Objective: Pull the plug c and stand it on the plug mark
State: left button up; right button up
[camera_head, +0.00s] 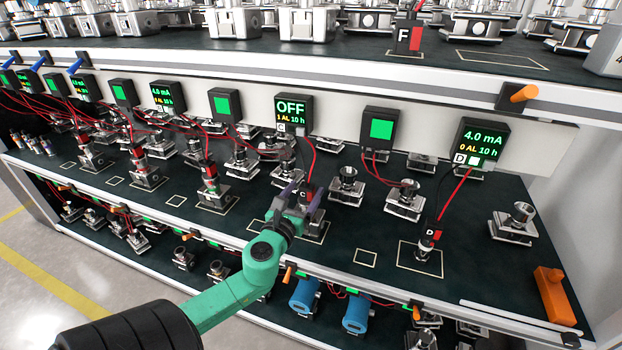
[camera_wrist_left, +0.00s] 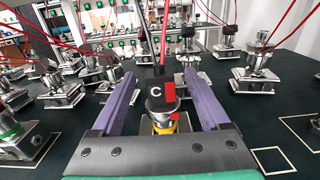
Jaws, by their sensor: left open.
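Plug c (camera_head: 305,194), black with a red patch and a white C, sits upright on a metal transmitter in a marked rectangle on the shelf. It also shows in the left wrist view (camera_wrist_left: 157,91), above a yellow band on the transmitter. My left gripper (camera_head: 298,197) is open, with its purple fingers on either side of the plug; its gap also shows in the left wrist view (camera_wrist_left: 160,76). The fingers appear apart from the plug. An empty small square mark (camera_head: 365,257) lies to the right of plug c, also in the left wrist view (camera_wrist_left: 270,160). My right gripper is out of view.
Plug D (camera_head: 431,236) stands on a transmitter to the right. A display above plug c reads OFF (camera_head: 293,108). Red cables hang from the displays. Several transmitters stand close around, and an orange block (camera_head: 554,295) sits at the right front edge.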

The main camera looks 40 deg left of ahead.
pick_arm(q)
jog(key=x, duration=0.6)
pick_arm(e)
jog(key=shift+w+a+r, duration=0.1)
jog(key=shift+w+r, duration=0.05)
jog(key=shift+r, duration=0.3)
pick_arm(q)
grip_shut()
jog(key=c, duration=1)
grip_release()
grip_shut()
